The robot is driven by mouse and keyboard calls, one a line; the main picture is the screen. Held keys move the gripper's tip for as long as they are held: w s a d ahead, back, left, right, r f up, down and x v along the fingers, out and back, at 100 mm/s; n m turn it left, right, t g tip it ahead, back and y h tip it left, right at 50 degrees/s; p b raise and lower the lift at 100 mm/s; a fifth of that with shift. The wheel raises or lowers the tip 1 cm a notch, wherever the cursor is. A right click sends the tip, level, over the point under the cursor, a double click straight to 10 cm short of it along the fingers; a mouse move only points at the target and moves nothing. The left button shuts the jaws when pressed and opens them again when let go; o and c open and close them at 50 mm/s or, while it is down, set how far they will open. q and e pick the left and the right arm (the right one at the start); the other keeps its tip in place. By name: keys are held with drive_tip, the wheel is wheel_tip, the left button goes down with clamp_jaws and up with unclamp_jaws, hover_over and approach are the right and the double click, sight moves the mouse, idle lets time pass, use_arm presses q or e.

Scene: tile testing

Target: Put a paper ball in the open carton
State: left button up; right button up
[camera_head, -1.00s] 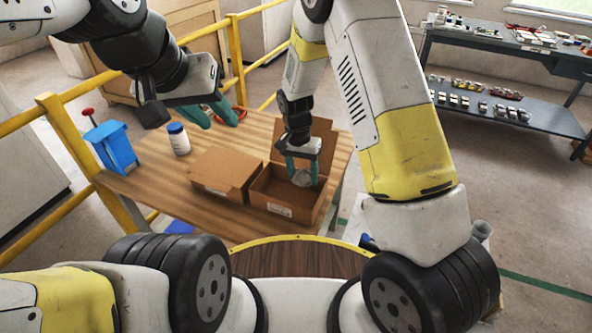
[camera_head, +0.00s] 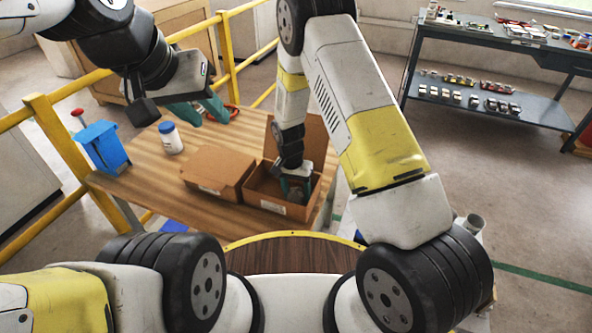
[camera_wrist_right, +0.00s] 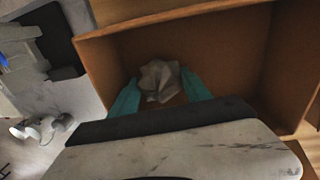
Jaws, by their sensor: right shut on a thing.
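The open carton (camera_head: 262,190) stands on the wooden table with its lid raised at the back. My right gripper (camera_head: 296,190) reaches down inside it. In the right wrist view its teal fingertips (camera_wrist_right: 166,90) are shut on a crumpled pale paper ball (camera_wrist_right: 160,78), within the walls of the open carton (camera_wrist_right: 225,55). In the head view the ball is mostly hidden by the gripper and the carton.
A closed carton (camera_head: 215,170) stands just left of the open one. Yellow rails (camera_head: 60,140) run behind. A shelf (camera_head: 490,90) stands at the back right.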

drive_tip(key=shift+f, duration=0.15)
drive_tip(key=o, duration=1)
